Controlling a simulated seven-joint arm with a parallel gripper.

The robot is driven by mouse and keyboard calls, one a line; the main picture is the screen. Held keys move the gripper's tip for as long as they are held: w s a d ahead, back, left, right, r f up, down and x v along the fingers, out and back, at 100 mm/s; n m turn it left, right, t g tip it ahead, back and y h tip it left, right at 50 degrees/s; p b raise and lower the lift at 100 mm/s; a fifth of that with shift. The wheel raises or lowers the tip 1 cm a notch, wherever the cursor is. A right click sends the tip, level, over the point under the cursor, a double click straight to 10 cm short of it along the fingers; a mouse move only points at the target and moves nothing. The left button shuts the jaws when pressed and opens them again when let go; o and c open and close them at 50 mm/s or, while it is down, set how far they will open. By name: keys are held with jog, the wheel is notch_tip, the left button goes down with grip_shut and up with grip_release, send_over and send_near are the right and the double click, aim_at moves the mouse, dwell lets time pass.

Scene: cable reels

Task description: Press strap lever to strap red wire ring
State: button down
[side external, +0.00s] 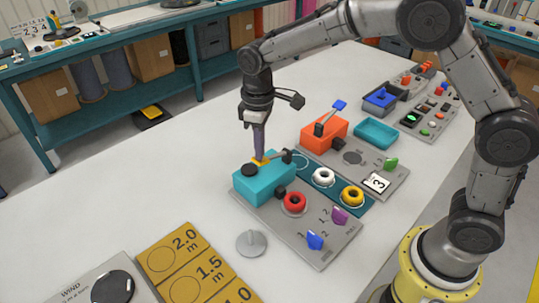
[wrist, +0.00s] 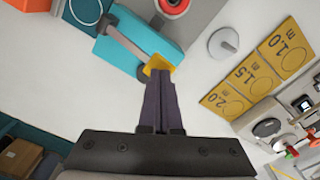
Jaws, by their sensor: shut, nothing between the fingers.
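The strap lever (side external: 274,157) is a grey bar with a black pivot and a yellow end pad (wrist: 158,65), on the teal box (side external: 263,185). It lies low, nearly level, across the box top. My gripper (side external: 259,154) points down with its dark fingers closed together. Its fingertips (wrist: 160,78) are at the yellow pad and appear to touch it; nothing is held between them. The red wire ring (side external: 294,201) lies on the grey board in front of the box. It is partly cut off at the top of the wrist view (wrist: 172,4).
White (side external: 324,176) and yellow (side external: 352,194) rings sit on a teal strip beside the box. Behind is an orange box (side external: 325,133) with a raised blue-tipped lever. Purple (side external: 339,215) and blue (side external: 315,240) knobs stand on the board. A grey disc (side external: 251,242) and yellow length plates (side external: 182,262) lie nearby.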

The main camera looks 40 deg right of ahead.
jog(key=shift+f, duration=2.8)
notch_tip(320, 180, up, 12)
jog(key=shift+r, duration=0.1)
